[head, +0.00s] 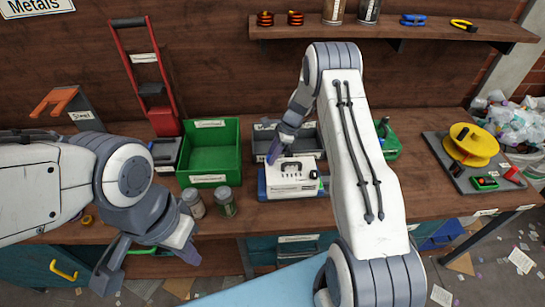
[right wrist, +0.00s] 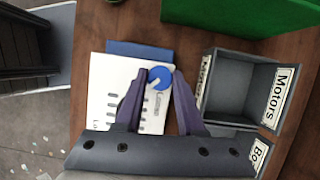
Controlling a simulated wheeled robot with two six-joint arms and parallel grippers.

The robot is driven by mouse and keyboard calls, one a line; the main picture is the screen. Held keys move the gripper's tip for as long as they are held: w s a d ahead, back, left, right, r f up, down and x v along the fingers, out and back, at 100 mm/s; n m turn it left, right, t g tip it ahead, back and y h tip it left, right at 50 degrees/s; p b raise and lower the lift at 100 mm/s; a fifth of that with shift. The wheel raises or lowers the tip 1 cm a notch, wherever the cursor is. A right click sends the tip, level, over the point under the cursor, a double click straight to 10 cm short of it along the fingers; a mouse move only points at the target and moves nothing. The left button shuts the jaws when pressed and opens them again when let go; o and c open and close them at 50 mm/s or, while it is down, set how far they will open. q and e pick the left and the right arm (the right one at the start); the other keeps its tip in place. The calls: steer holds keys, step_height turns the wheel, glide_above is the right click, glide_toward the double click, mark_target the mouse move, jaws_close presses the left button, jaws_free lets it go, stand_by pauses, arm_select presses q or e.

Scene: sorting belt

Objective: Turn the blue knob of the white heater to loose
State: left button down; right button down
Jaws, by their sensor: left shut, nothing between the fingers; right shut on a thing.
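The white heater (head: 293,178) lies on the bench on a blue base, with a row of dark slots and a printed label on its face. Its blue knob (right wrist: 159,77) shows in the right wrist view at the heater's edge, between the fingertips. My right gripper (head: 272,152) comes down over the heater's back left; in the right wrist view its purple fingers (right wrist: 160,76) are shut on the knob. In the head view the knob is hidden by the gripper. My left gripper (head: 188,256) is shut and empty, low in front of the bench edge, away from the heater.
A green bin (head: 210,178) stands left of the heater, with two jars (head: 224,201) in front. A grey bin labelled Motors (right wrist: 243,88) sits close beside the right gripper. A yellow spool (head: 474,143) stands on a board at the right.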

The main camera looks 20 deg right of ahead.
steer(key=n+g+b, duration=0.1)
steer(key=n, duration=0.2)
steer(key=n+g+b, duration=0.1)
steer(key=n+b, duration=0.1)
steer(key=shift+w+f+n, duration=0.15)
steer(key=shift+w+n, duration=0.05)
steer(key=shift+n, duration=0.2)
steer(key=n+b, duration=0.1)
steer(key=n, duration=0.1)
steer(key=n+g+h+b, duration=0.1)
steer(key=n, duration=0.1)
steer(key=shift+g, duration=0.3)
steer(key=n, duration=0.2)
steer(key=n+g+h+b, duration=0.1)
steer(key=n, duration=0.2)
steer(key=shift+w+a, duration=0.15)
steer(key=shift+a, duration=0.05)
steer(key=n+h+b, duration=0.1)
steer(key=n+h, duration=0.1)
steer(key=n, duration=0.3)
steer(key=shift+a+g, duration=0.1)
steer(key=shift+g, duration=0.3)
steer(key=shift+n, duration=0.3)
steer(key=c, duration=0.5)
jaws_free()
